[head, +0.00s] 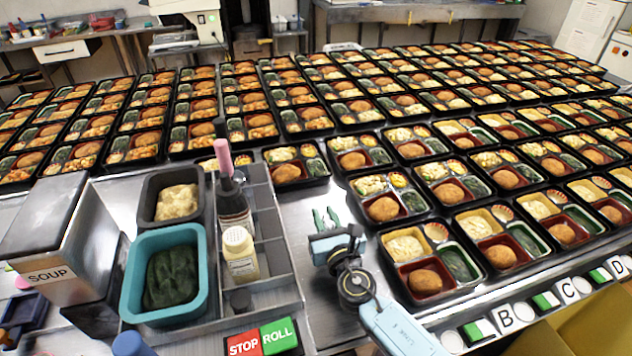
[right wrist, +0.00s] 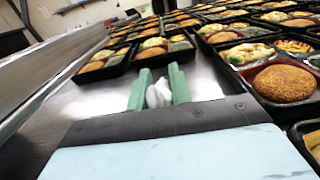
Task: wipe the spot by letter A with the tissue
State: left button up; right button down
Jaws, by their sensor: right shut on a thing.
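My right gripper (head: 327,218) has green fingers and is over the bare steel between the condiment rack and the bento trays. In the right wrist view its fingers (right wrist: 160,90) are shut on a crumpled white tissue (right wrist: 158,94). The tissue cannot be made out in the head view. Letter plates B (head: 505,318), C (head: 569,291) and D (head: 616,267) run along the front edge at the right. Letter A and a spot by it cannot be seen; my right arm covers part of that edge. My left gripper is not in view.
Rows of filled bento trays (head: 477,239) cover the table behind and right of the gripper. At left stand a rack (head: 277,225) with bottles, a teal tub (head: 135,293) of greens and a soup box (head: 45,235). STOP and ROLL buttons (head: 262,338) are at the front.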

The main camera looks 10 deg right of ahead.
jog(key=shift+w, duration=0.4)
notch_tip(320, 180, up, 5)
jog(key=p, duration=0.4)
notch_tip(320, 180, up, 3)
jog(key=p, duration=0.3)
jog(key=shift+w+r, duration=0.1)
jog(key=shift+w, duration=0.05)
jog(key=shift+d, duration=0.1)
